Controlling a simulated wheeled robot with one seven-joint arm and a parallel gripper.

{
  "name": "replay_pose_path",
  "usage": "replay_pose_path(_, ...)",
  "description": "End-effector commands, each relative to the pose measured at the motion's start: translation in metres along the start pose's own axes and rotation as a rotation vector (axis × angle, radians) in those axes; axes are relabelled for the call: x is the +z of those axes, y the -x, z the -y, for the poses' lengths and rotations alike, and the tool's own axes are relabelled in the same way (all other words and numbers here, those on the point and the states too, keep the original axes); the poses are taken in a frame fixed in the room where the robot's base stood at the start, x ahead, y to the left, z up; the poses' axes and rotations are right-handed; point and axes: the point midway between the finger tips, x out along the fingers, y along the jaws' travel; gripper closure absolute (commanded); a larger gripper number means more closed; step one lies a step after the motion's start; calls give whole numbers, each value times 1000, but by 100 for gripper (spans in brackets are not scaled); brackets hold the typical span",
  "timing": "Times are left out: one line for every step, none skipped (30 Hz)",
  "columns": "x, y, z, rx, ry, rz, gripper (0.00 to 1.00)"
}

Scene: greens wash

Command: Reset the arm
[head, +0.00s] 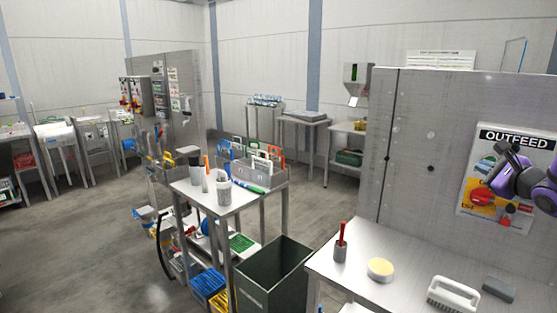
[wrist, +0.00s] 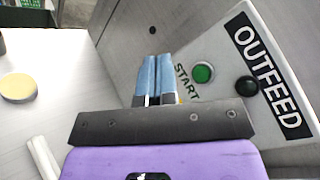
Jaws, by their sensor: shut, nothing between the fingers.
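My gripper (wrist: 154,80) shows in the wrist view with its two blue-tipped fingers together and nothing between them. It is in front of the outfeed panel (wrist: 252,55), which carries a green START button (wrist: 203,73) and a black button (wrist: 246,86) to the right of the fingers. In the head view part of my purple and dark arm shows at the right edge, in front of the OUTFEED poster (head: 515,138). The fingertips cannot be made out in the head view.
A steel table (head: 385,245) at the lower right holds a red-handled tool in a grey cup (head: 340,252), a yellow round pad (head: 380,269), a white brush (head: 453,294) and a grey block (head: 499,289). A dark green bin (head: 273,277) stands left of it. Open floor lies at the left.

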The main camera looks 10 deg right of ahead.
Motion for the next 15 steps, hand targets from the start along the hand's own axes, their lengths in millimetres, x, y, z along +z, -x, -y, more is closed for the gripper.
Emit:
replay_pose_path(18,-3,-6,38,28,33,100)
replay_pose_path(31,-4,-11,68,49,56,100)
replay_pose_path(50,-5,-20,116,81,90,100)
replay_pose_path(66,-5,-27,158,111,120,100)
replay_pose_path(84,-4,-36,203,145,153,100)
replay_pose_path(107,-1,-49,267,193,197,100)
replay_pose_path(124,3,-59,317,233,229,100)
replay_pose_path(140,7,-69,366,274,261,100)
replay_pose_path(160,14,-82,429,330,300,100)
replay_pose_path(174,20,-92,476,373,329,100)
replay_pose_path(187,27,-102,523,418,357,100)
replay_pose_path(203,37,-114,582,477,391,100)
replay_pose_path(214,46,-123,625,525,416,100)
replay_pose_path(224,54,-131,667,574,439,100)
replay_pose_path(236,66,-142,721,639,467,100)
